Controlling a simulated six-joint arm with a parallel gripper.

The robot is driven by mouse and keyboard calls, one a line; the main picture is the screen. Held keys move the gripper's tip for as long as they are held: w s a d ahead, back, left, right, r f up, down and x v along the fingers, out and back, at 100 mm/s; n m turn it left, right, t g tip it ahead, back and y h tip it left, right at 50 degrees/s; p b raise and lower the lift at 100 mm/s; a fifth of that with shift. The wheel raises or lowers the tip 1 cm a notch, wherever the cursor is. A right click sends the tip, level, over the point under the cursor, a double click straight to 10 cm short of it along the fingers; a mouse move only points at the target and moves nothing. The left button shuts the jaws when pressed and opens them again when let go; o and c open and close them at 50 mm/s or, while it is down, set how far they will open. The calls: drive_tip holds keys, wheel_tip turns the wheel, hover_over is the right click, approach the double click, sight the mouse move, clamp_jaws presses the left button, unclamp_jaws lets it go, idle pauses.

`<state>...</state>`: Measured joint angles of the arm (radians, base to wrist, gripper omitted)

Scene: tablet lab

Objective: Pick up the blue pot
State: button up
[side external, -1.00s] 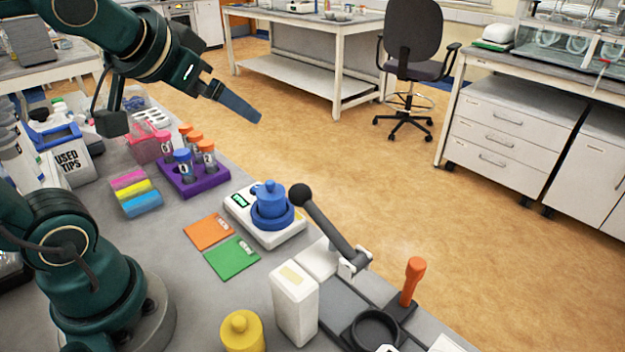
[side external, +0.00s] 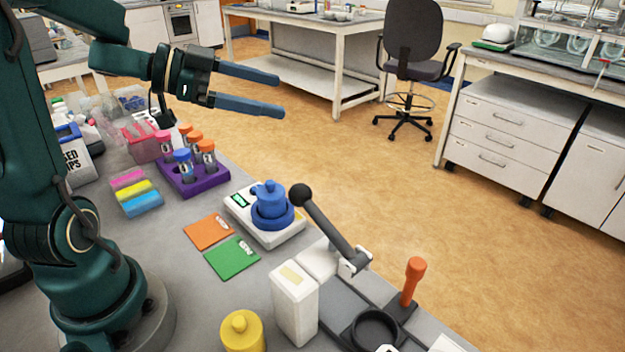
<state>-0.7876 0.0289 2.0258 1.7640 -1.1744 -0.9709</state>
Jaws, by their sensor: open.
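The blue pot (side external: 269,198) has a knobbed lid and stands upright in a blue ring-shaped dish (side external: 288,220) on a white scale (side external: 241,213) with a small green display. My gripper (side external: 281,95) is open and empty, with two long blue fingers pointing right in the picture. It is well above the bench, higher in the picture than the pot and apart from it. Nothing hides the pot.
A purple rack (side external: 205,184) with several capped tubes stands left of the scale. A black-knobbed lever (side external: 328,226) rises close to its right. Orange (side external: 208,231) and green (side external: 232,258) cards lie in front. A white box (side external: 294,303) and yellow pot (side external: 242,332) stand nearer.

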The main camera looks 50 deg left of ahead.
sight(260, 191)
drive_tip(key=s+f, duration=0.1)
drive_tip(key=f, duration=0.4)
drive_tip(key=s+f+g+h, duration=0.1)
drive_tip(key=f, duration=0.5)
drive_tip(key=s+d+f+g+h, duration=0.1)
drive_tip(key=f, duration=0.5)
drive_tip(key=shift+s+d, duration=0.1)
drive_tip(key=shift+s, duration=0.05)
drive_tip(key=shift+x, duration=2.6)
drive_tip(key=shift+c, duration=0.3)
drive_tip(key=c, duration=1.4)
drive_tip(key=shift+r, duration=0.1)
